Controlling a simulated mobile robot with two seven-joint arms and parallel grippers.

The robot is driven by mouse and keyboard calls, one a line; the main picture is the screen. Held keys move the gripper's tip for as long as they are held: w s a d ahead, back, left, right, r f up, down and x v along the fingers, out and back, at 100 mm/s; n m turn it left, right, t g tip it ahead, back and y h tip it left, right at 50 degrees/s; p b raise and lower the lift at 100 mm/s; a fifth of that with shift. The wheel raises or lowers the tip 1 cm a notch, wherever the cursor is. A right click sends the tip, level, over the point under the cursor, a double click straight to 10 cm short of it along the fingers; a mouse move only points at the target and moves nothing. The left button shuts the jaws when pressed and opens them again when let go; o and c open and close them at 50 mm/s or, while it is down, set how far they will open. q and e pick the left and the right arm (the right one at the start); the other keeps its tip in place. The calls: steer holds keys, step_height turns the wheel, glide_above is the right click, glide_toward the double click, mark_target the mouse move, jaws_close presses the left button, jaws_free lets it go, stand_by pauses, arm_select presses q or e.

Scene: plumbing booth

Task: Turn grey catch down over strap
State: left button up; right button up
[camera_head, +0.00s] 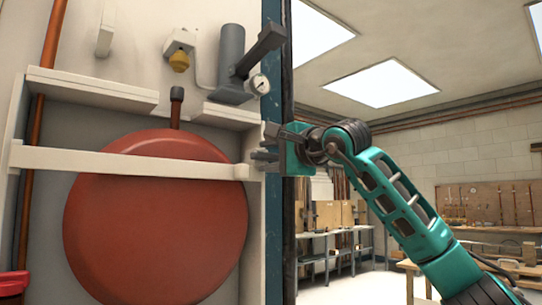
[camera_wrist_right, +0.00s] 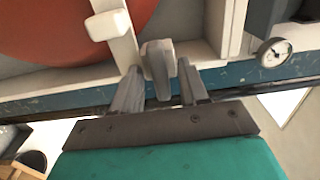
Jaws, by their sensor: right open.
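The strap (camera_head: 130,163) is a pale bar across the front of a round red vessel (camera_head: 150,225). A small pale block (camera_head: 241,172) sits near its right end; the strap (camera_wrist_right: 127,47) and the block (camera_wrist_right: 108,25) also show in the wrist view. The grey catch (camera_wrist_right: 157,60) is a short light-grey piece beside the strap's end, not lying over it. My right gripper (camera_wrist_right: 159,66) is open, with one finger on each side of the catch; contact is unclear. In the head view my right gripper (camera_head: 267,144) hides most of the catch area. My left gripper is out of view.
Above the vessel are a pale shelf (camera_head: 92,88), a grey cylinder (camera_head: 231,62) with a dark lever, a pressure gauge (camera_head: 259,84) and a yellow fitting (camera_head: 179,61). A blue post (camera_head: 273,235) edges the booth. Workbenches stand in the room behind.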

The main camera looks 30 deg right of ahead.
jaws_close()
steer(key=shift+m, duration=0.3)
stand_by(0.3)
steer(key=m, duration=0.2)
steer(key=shift+m, duration=0.3)
steer(key=m, duration=0.5)
steer(key=shift+p, duration=0.4)
steer(key=m, duration=0.5)
steer(key=shift+m, duration=2.6)
